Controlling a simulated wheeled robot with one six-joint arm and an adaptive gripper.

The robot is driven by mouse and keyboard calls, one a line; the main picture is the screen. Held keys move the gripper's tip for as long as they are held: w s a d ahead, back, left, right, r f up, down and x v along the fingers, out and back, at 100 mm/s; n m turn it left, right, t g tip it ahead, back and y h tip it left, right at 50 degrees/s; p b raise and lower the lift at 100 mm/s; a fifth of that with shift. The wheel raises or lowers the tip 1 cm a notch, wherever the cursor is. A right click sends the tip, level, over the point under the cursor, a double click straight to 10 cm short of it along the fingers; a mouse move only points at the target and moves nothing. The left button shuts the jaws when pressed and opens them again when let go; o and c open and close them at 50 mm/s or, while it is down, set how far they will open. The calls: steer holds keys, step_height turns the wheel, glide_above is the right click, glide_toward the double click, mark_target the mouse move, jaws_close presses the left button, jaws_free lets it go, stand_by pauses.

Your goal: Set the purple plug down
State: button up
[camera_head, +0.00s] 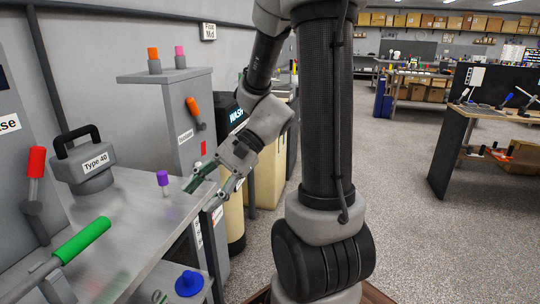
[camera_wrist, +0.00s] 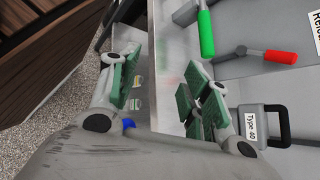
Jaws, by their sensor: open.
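The purple plug (camera_head: 162,180) stands upright on the grey metal bench top (camera_head: 130,212), near its right edge. It has a purple head on a pale stem. My gripper (camera_head: 201,194) is to the right of the plug, apart from it, by the bench edge. In the wrist view my gripper (camera_wrist: 166,92) shows its green-padded fingers spread, with nothing between them. I cannot make out the purple plug in the wrist view.
A green-handled lever (camera_head: 82,240) and a red-handled lever (camera_head: 36,165) are at the left. A blue knob (camera_head: 189,283) sits lower down. Orange and pink plugs (camera_head: 180,53) top a cabinet.

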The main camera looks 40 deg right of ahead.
steer(key=s+d+r+n+t+h, duration=0.2)
steer(key=s+d+r+n+h, duration=0.1)
steer(key=d+r+n+h, duration=0.1)
steer(key=s+d+r+n+t+h, duration=0.2)
steer(key=s+d+r+n+h, duration=0.2)
steer(key=d+n+h, duration=0.3)
steer(key=shift+s+d+n, duration=0.2)
steer(key=shift+d+n, duration=0.1)
steer(key=shift+d, duration=0.85)
